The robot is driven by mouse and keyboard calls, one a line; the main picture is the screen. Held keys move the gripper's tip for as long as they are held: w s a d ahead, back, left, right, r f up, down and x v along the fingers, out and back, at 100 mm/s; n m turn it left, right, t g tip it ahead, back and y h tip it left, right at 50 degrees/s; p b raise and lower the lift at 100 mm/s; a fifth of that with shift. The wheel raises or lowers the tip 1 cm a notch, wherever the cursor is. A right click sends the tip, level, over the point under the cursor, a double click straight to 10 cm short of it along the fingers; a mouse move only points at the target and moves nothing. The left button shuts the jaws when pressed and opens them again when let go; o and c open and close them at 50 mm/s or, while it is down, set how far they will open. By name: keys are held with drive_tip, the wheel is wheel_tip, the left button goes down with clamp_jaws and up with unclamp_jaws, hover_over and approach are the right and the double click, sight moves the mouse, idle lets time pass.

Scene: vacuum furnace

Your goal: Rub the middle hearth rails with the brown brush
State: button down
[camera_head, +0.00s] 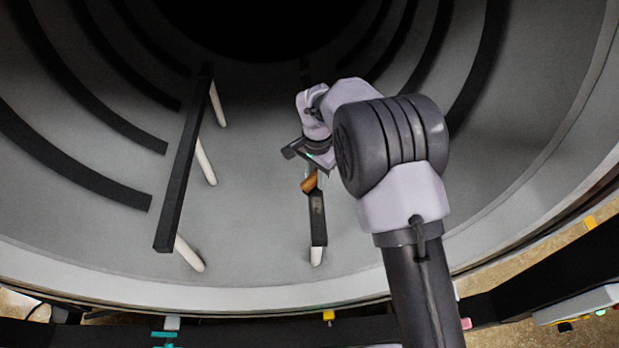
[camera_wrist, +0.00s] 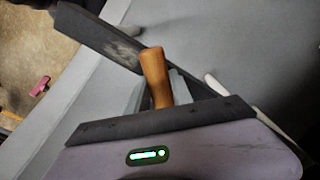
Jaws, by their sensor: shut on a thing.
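The brown brush (camera_head: 309,183) shows as a short wooden handle below my gripper (camera_head: 312,172) in the head view. In the wrist view the brush handle (camera_wrist: 154,72) stands up between the fingers of my gripper (camera_wrist: 160,98), which is shut on it. The bristles are hidden. A dark middle hearth rail (camera_head: 318,230) runs under the brush, and its near end is in the open. My wrist and arm hide part of its length. The wrist view shows this rail (camera_wrist: 88,35) with a pale smudged patch near the handle. I cannot tell whether the bristles touch it.
Another long dark rail (camera_head: 181,175) stands to the left on white posts (camera_head: 206,163). Dark curved bands (camera_head: 70,173) line the grey chamber wall. The chamber's pale front rim (camera_head: 250,298) crosses below. The floor between the two rails is clear.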

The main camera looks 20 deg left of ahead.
drive_tip(key=shift+w+d, duration=0.55)
drive_tip(key=shift+d, duration=0.35)
drive_tip(key=shift+r, duration=0.1)
drive_tip(key=shift+r+p, duration=1.8)
drive_tip(key=shift+r, duration=1.2)
wheel_tip(320, 180, up, 3)
drive_tip(key=shift+r+p, duration=0.1)
drive_tip(key=shift+p, duration=0.95)
